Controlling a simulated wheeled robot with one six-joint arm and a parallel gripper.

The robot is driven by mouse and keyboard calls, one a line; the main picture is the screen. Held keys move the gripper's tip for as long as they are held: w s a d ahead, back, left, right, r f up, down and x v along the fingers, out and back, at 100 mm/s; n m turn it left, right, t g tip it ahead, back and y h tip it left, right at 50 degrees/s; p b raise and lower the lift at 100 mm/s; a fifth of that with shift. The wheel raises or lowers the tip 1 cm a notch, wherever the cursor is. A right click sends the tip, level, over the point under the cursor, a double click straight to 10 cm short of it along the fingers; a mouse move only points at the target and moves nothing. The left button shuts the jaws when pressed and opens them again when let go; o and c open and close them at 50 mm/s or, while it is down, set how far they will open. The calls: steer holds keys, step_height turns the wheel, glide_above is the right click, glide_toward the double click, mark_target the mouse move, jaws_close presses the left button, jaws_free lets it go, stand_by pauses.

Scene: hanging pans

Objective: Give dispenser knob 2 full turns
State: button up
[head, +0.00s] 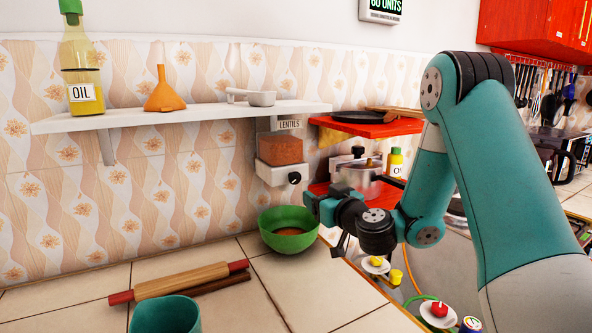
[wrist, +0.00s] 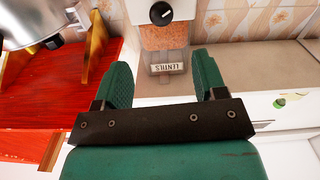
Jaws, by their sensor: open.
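The lentils dispenser (head: 280,150) hangs on the tiled wall under the white shelf, with orange-red lentils in its clear container. Its black round knob (head: 294,178) is on the front of the white base. In the wrist view the dispenser appears upside down, with the knob (wrist: 161,13) at the top edge, beyond my fingertips. My gripper (wrist: 163,75) is open and empty, its teal fingers apart. In the head view my gripper (head: 314,204) is low and right of the knob, apart from it. A green bowl (head: 288,222) below the dispenser holds a little orange-red content.
The white shelf (head: 200,114) carries an oil bottle (head: 82,75), an orange funnel (head: 164,92) and a measuring cup. A rolling pin (head: 180,282) and a teal cup (head: 166,315) are on the counter. Red shelves (head: 370,127) with pans stand right of the dispenser.

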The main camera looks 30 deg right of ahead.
mark_target(297, 179)
steer(key=w+p, duration=1.1)
steer(key=shift+a+r, duration=0.1)
steer(key=shift+r, duration=0.2)
steer(key=shift+w+f+p, duration=0.3)
steer(key=shift+w+p, duration=0.5)
steer(key=shift+w, duration=0.15)
steer(key=c, duration=0.9)
steer(key=shift+m, duration=0.3)
